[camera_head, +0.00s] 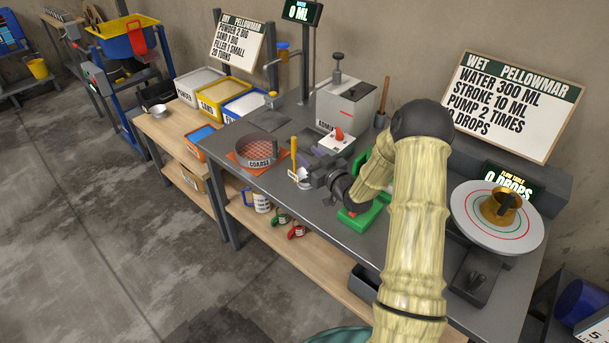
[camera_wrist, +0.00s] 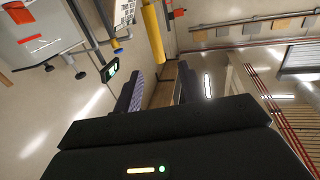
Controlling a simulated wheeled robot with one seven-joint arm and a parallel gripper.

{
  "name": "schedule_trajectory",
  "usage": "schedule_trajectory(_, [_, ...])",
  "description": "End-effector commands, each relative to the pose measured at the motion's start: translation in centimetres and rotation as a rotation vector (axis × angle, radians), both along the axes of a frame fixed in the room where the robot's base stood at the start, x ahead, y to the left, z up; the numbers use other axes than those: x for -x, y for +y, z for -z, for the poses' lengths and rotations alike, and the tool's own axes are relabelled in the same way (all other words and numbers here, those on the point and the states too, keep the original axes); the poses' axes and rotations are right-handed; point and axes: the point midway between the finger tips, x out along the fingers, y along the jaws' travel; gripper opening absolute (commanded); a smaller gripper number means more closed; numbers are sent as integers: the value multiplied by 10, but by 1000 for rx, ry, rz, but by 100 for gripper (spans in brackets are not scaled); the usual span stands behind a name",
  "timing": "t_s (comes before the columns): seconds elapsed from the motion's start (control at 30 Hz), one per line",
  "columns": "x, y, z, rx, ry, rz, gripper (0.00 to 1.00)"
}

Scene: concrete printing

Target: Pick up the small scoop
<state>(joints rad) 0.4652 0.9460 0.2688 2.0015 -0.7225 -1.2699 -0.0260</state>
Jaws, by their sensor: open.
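My gripper (camera_head: 316,178) is open above the front part of the grey bench, and its fingers point left. In the wrist view the gap between its fingers (camera_wrist: 161,88) is empty. Two small scoop-like cups, one green (camera_head: 281,219) and one red (camera_head: 297,231), lie on the wooden lower shelf, below and left of the gripper. I cannot tell which is the small scoop. A yellow upright handle (camera_head: 293,155) stands just beyond the fingertips; it also shows in the wrist view (camera_wrist: 153,33), apart from the fingers.
A white mug (camera_head: 257,201) is on the lower shelf (camera_head: 328,256) beside the cups. The bench edge overhangs this shelf. A round flow table (camera_head: 470,215) stands at right.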

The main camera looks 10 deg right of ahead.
Motion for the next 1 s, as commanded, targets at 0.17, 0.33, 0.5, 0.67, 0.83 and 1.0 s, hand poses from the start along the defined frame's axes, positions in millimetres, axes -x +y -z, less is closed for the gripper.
schedule_trajectory(0.17, [-26, 12, -2, -1, -2, -1, 41])
schedule_trajectory(0.33, [-34, 14, 0, 0, 1, 0, 41])
schedule_trajectory(0.5, [-33, 14, 0, 0, 0, 0, 41])
schedule_trajectory(0.67, [-36, 15, 0, 0, 0, 0, 41])
schedule_trajectory(0.83, [-53, 21, -1, -1, 0, -1, 41])
schedule_trajectory(1.0, [-73, 29, 2, 0, -1, 0, 41])
